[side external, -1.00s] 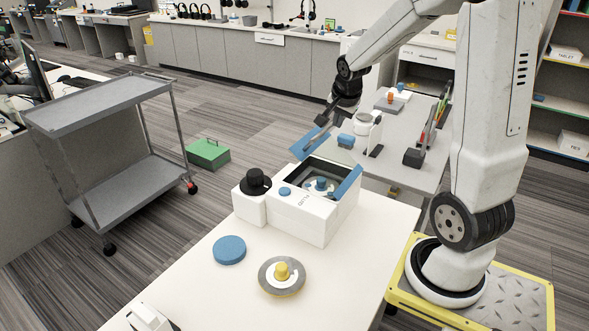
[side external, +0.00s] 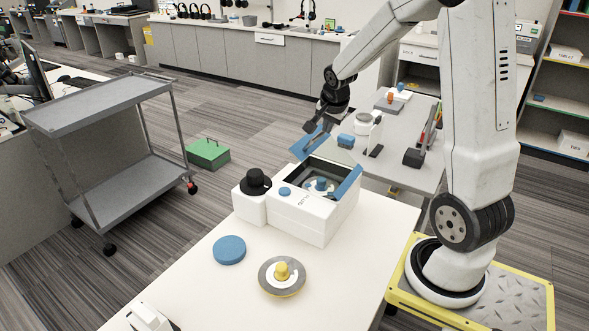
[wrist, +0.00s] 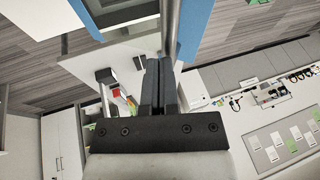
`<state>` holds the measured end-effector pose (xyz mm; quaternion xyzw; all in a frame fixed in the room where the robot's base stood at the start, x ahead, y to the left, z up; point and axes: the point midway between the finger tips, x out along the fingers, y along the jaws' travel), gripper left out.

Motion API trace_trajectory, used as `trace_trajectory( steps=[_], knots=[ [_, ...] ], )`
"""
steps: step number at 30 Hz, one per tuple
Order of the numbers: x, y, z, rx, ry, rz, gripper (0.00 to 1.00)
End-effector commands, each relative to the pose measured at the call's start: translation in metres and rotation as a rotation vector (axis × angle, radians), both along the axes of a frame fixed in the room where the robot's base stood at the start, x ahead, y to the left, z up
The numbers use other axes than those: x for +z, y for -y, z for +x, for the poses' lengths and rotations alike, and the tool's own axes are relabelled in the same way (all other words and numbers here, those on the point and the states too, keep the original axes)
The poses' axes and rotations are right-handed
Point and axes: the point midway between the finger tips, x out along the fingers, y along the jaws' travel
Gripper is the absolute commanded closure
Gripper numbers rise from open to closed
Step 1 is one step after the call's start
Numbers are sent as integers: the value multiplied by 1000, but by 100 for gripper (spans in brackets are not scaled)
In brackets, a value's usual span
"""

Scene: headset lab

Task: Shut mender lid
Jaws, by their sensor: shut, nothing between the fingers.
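The mender (side external: 311,215) is a white box on the near table, with a blue knob and a disc inside its open top. Its lid (side external: 302,148) is raised and tilted, with blue edges and a see-through panel. My gripper (side external: 311,127) is at the upper far edge of the lid in the side view; I cannot tell whether it touches. In the wrist view, my gripper's fingers (wrist: 160,82) are together and empty, and the blue lid edge (wrist: 190,28) is just beyond and to the right of them.
A black-topped knob unit (side external: 255,183) stands against the mender's left side. A blue disc (side external: 229,250) and a grey disc with a yellow knob (side external: 282,276) lie on the white table in front. A grey table (side external: 400,140) with small items stands behind.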

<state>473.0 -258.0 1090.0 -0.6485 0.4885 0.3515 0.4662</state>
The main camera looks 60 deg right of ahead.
Motion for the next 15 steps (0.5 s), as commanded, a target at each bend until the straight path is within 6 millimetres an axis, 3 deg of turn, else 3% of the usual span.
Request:
trace_trajectory(
  steps=[15],
  knots=[
    [-15, -1, 24, 3, -147, 0, 100]
  ],
)
